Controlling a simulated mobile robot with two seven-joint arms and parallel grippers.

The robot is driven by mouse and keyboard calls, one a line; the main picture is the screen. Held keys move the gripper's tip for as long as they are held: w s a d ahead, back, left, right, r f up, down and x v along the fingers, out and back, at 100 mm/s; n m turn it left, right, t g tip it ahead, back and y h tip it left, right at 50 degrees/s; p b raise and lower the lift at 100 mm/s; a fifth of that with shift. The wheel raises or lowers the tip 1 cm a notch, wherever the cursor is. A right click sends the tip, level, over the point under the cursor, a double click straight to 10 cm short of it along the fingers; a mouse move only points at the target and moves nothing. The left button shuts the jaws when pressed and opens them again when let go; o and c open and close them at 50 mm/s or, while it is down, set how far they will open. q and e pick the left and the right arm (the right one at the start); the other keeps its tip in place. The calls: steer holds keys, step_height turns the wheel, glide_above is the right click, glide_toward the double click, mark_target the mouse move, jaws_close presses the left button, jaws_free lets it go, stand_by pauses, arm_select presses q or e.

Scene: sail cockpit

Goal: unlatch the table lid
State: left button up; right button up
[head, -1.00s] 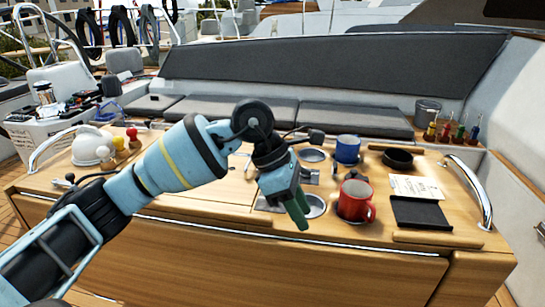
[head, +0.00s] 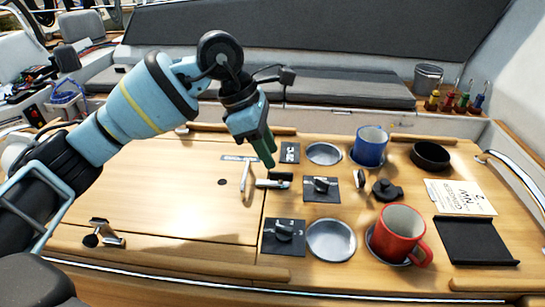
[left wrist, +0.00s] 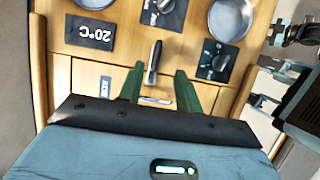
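The table lid (head: 170,190) is the wooden panel at the left of the tabletop, lying flat. A metal latch with a black-tipped lever (head: 272,182) sits at its right edge, beside a thin silver handle (head: 246,178). My left gripper (head: 270,160) points down just above the latch. In the left wrist view, its two green fingers (left wrist: 159,88) are apart, with the lever (left wrist: 153,62) appearing between them. Contact cannot be told. A second metal fitting with a black knob (head: 103,235) is at the lid's near left.
Dark control panels with knobs (head: 284,236) and round metal dishes (head: 331,241) lie right of the lid. A red mug (head: 398,232), a blue mug (head: 370,146) and a black bowl (head: 431,155) stand farther right. Most of the lid is bare.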

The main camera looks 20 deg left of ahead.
mark_target(280, 172)
arm_select(q)
steer(key=shift+w+a, duration=0.25)
steer(key=shift+w, duration=0.1)
steer(key=shift+r, duration=0.1)
steer(key=shift+s+d, duration=0.1)
steer(key=shift+d+f, duration=0.1)
steer(key=shift+f, duration=0.1)
steer(key=x, duration=0.7)
steer(key=shift+f, duration=0.15)
jaws_close()
